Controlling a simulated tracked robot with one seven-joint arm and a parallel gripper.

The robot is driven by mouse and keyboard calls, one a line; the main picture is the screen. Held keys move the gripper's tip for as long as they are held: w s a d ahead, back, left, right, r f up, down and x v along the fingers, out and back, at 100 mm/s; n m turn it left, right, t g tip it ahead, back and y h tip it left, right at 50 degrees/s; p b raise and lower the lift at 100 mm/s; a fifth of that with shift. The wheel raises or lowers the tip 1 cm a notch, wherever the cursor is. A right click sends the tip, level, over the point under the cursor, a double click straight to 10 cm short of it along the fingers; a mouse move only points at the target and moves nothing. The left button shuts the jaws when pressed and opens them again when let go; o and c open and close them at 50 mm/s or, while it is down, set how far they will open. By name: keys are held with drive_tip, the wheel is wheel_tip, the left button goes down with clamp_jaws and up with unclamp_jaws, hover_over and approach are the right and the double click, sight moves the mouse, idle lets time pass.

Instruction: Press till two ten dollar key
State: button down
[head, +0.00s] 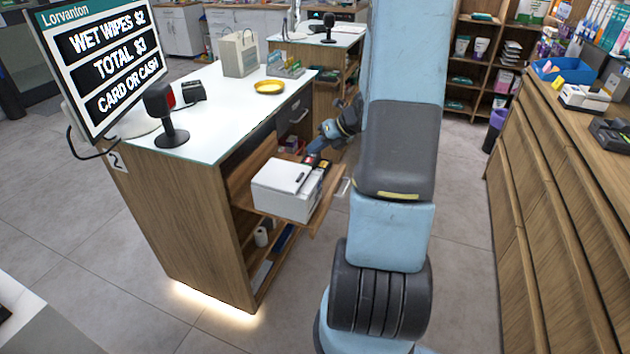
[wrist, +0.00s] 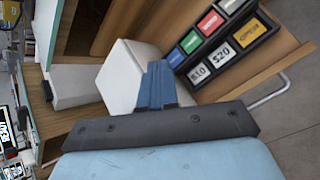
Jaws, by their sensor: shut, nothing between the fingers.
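The till two counter (head: 185,200) carries a "2" label, with a pull-out shelf (head: 300,208) on its open side. On the shelf is a white box (head: 282,187), also in the wrist view (wrist: 120,75). Beside it is a black keypad (wrist: 228,72) with coloured keys. The ten dollar key (wrist: 199,73) is white, marked $10, beside the white $20 key (wrist: 221,55). My gripper (wrist: 160,66) is shut and empty, its blue fingertips near the keypad's near-left end and overlapping the white box's edge in view. In the head view my gripper (head: 314,156) is small above the shelf; contact is unclear.
A black scanner (head: 165,115), a paper bag (head: 239,54) and a yellow dish (head: 269,87) stand on the countertop. Wooden drawers (head: 560,200) line the right; floor lies between.

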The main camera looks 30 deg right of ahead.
drive_tip(key=shift+f, duration=4.45)
